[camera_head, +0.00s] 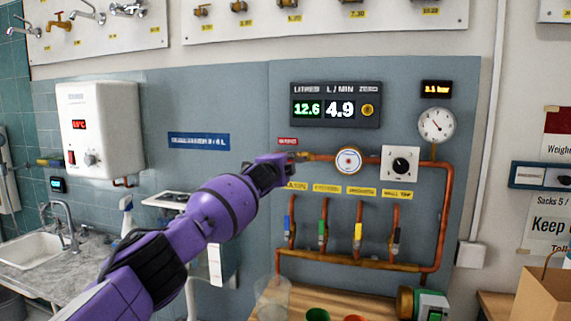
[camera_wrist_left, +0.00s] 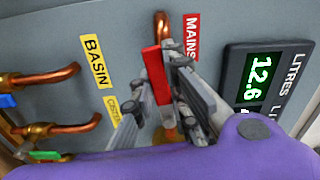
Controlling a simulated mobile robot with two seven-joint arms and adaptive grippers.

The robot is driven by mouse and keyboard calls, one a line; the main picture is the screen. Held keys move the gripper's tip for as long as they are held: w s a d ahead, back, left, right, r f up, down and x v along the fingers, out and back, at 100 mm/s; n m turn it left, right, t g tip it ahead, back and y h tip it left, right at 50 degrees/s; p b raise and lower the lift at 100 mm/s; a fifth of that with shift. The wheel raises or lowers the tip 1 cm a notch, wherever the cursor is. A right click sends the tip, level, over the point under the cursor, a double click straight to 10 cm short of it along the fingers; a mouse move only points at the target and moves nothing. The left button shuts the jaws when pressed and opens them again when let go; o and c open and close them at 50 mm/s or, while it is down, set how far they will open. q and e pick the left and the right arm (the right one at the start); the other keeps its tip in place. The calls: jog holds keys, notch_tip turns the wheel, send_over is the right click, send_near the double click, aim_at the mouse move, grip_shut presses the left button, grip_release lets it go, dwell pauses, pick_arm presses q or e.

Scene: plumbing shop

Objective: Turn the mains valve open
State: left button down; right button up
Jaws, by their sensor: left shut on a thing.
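The mains valve's red lever (camera_wrist_left: 154,75) shows in the left wrist view, below the red MAINS label (camera_head: 288,141) on the panel. It lies nearly in line with the copper pipe (camera_wrist_left: 161,24), slightly tilted. My left gripper (camera_head: 285,160) reaches the left end of the upper pipe in the head view and hides most of the valve there. In the left wrist view the left gripper's fingers (camera_wrist_left: 169,82) are on both sides of the lever, shut on it. The display (camera_head: 335,105) reads 12.6 litres and 4.9 L/min. My right gripper is out of view.
A round meter (camera_head: 348,160), a white dial box (camera_head: 400,164) and a pressure gauge (camera_head: 437,125) sit to the right. Below are several branch valves, including a blue-handled one (camera_head: 287,226) and a yellow-handled one (camera_head: 358,233).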

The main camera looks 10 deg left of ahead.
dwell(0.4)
pick_arm(q)
jog(key=c, duration=1.7)
grip_release()
jog(key=s, duration=1.2)
jog(key=shift+a, duration=0.2)
